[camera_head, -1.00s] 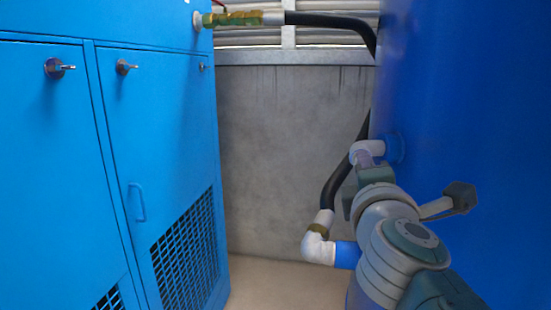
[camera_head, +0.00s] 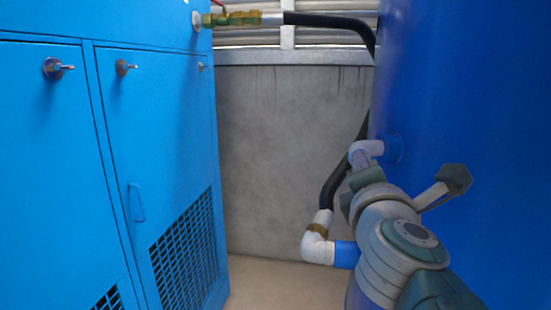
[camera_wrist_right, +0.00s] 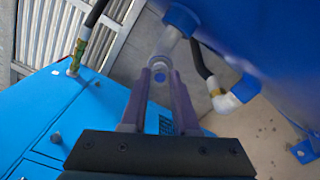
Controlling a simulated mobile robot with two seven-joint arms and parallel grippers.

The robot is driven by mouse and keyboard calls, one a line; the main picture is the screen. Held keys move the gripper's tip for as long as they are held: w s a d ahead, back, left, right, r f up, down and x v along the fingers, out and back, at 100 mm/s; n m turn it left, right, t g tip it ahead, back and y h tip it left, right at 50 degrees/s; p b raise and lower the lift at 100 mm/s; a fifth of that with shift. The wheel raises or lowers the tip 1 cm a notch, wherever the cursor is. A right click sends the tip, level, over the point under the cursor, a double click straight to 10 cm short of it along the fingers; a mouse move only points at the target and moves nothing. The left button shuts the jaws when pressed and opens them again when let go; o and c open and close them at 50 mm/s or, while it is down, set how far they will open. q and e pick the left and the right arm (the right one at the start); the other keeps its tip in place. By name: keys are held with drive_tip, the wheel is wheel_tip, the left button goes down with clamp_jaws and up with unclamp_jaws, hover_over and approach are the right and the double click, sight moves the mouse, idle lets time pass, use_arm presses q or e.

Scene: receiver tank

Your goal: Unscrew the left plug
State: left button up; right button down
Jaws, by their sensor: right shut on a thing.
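A white elbow fitting (camera_head: 366,149) comes out of a blue boss (camera_head: 394,148) on the side of the blue tank. My right gripper (camera_head: 359,160) is at the open-side end of this elbow. In the right wrist view, the two purple-grey fingers of my right gripper (camera_wrist_right: 161,72) close around a small round end piece (camera_wrist_right: 160,75) of the grey-white elbow (camera_wrist_right: 166,45). That piece seems to be the plug, but the fingers hide most of it and I cannot tell its thread. My left gripper is not in view.
The blue tank (camera_head: 470,90) fills the right side. A lower white elbow (camera_head: 318,246) with a black hose (camera_head: 337,183) is close below my right gripper. A blue cabinet (camera_head: 150,110) stands at the left. The concrete wall (camera_head: 285,150) is behind; floor between is clear.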

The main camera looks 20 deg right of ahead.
drive_tip(key=shift+n, duration=0.5)
drive_tip(key=c, duration=0.6)
unclamp_jaws()
